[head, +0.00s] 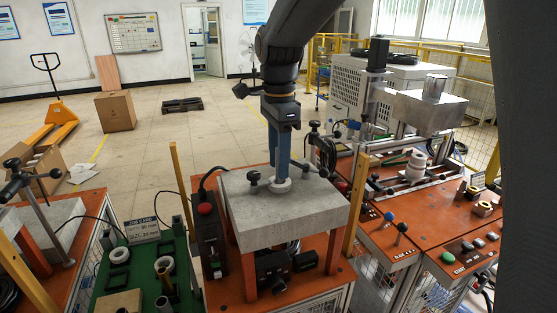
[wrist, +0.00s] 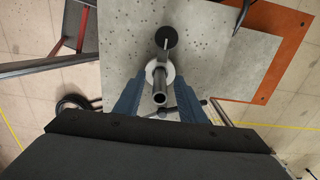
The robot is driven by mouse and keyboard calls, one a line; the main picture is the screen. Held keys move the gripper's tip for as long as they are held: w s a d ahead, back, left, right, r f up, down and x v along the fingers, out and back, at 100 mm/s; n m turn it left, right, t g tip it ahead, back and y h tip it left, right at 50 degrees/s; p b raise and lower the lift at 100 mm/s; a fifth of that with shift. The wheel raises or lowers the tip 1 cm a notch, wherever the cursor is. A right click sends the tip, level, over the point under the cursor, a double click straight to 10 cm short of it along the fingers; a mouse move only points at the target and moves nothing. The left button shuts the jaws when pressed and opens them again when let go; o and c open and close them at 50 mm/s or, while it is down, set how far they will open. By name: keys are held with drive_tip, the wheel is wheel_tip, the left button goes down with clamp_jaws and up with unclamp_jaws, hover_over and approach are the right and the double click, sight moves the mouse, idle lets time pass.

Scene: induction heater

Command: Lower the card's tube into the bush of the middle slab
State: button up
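The middle slab (head: 285,215) is a grey block on orange legs, with a white bush (head: 281,185) on its top. In the wrist view the slab (wrist: 125,35) lies below, and the white bush (wrist: 150,70) shows as a ring. A grey hollow tube (wrist: 160,92) points up toward the wrist camera, its lower end at the bush; it looks seated there, but depth is hard to judge. My gripper (head: 279,180) points down over the bush, its blue fingers on either side of the tube. In the wrist view, gaps show between tube and fingers (wrist: 160,82). The job card (head: 143,230) stands at left.
A green board (head: 135,275) with rings and tubes lies at left. A bench with another machine (head: 415,170) stands at right. Yellow posts (head: 358,205) flank the slab.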

wheel_tip(320, 180, up, 8)
drive_tip(key=b, duration=0.2)
idle(0.3)
drive_tip(key=shift+f, duration=0.15)
